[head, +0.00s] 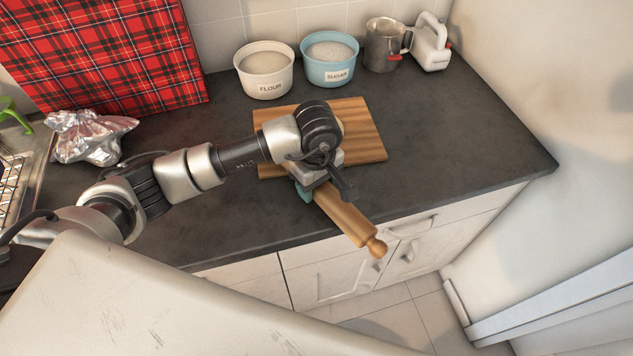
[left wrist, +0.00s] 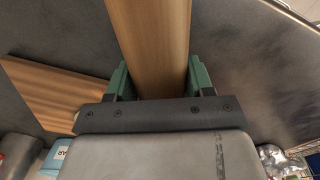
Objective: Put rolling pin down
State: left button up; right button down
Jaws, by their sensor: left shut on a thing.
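A wooden rolling pin (head: 346,218) is in my left gripper (head: 311,186) in the head view. One handle end points toward the front edge of the counter and appears over the cabinet doors; the other end is mostly hidden behind my wrist. In the left wrist view the rolling pin (left wrist: 150,45) passes between the two green fingers of my left gripper (left wrist: 158,78), which are shut on it. A wooden cutting board (head: 365,140) lies on the dark counter behind the gripper. I cannot tell whether the pin touches the board. My right gripper is not in view.
A flour bowl (head: 265,82), a blue sugar bowl (head: 330,72), a metal pitcher (head: 383,48) and a white mixer (head: 431,45) stand along the wall. Crumpled foil (head: 92,137) lies at left. The dark counter (head: 455,130) is clear right of the board.

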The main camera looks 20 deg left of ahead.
pick_arm(q)
jog(key=o, duration=1)
jog(key=shift+r+p, duration=0.25)
jog(key=shift+p, duration=0.15)
jog(key=shift+r+p, duration=0.4)
jog(key=shift+p, duration=0.1)
notch_tip(320, 180, up, 11)
jog(key=b, duration=0.3)
jog(key=shift+f+b, duration=0.15)
jog(key=shift+b, duration=0.2)
jog(key=shift+r, duration=0.5)
jog(key=shift+f, duration=0.1)
